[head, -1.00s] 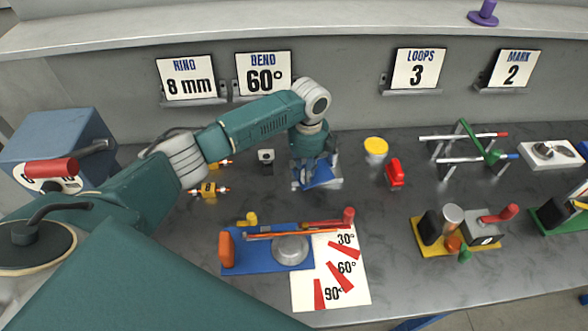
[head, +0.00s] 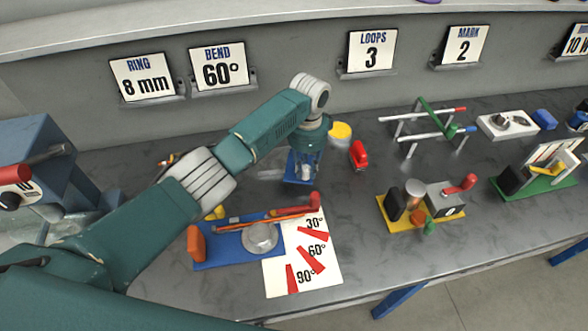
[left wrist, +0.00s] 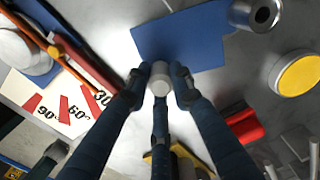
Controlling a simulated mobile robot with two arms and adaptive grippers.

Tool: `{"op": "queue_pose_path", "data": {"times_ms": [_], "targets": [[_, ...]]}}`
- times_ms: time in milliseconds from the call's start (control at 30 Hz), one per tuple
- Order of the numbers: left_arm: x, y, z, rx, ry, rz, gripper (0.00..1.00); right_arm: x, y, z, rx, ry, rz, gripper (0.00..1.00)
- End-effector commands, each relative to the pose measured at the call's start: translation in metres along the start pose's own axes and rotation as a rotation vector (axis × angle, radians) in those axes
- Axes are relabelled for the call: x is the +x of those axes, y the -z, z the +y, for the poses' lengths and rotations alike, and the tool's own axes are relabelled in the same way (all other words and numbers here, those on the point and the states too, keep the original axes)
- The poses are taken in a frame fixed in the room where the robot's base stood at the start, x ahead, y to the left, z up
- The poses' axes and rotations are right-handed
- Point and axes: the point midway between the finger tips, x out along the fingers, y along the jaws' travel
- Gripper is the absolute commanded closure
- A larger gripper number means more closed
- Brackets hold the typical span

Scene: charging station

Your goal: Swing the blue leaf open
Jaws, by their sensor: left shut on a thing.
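The blue leaf (head: 291,171) is a flat blue plate at the middle of the bench in the head view, partly hidden by my gripper. In the left wrist view the blue leaf (left wrist: 180,42) lies just beyond my fingertips. A grey round knob (left wrist: 160,76) stands at its near edge. My left gripper (head: 304,172) points down at the leaf, and in the left wrist view its fingers (left wrist: 160,84) are closed on the knob from both sides. A metal cylinder (left wrist: 262,14) stands at the leaf's far right corner. My right gripper is not in view.
A yellow round tin (head: 340,131) and a red object (head: 358,155) stand close to the right of my gripper. The blue bending jig (head: 212,251) with its angle card (head: 275,280) lies in front. A yellow-based fixture (head: 400,220) stands farther right.

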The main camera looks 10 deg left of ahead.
Motion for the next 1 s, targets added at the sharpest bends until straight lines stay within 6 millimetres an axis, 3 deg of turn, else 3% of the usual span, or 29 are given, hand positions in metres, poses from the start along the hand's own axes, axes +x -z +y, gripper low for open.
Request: {"op": "queue_pose_path", "data": {"times_ms": [300,867,900,1000], "targets": [[0.000,0.016,-0.003,-0.129,0.000,0.000,1.00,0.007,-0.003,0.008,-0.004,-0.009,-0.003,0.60],[0.000,0.018,-0.004,-0.159,0.001,0.000,1.00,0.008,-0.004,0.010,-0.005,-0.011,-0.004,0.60],[0.000,0.018,-0.004,-0.159,0.001,0.000,0.74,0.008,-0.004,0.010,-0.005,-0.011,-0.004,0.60],[0.000,0.018,-0.004,-0.159,0.001,0.000,0.58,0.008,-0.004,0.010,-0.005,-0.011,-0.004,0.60]]}}
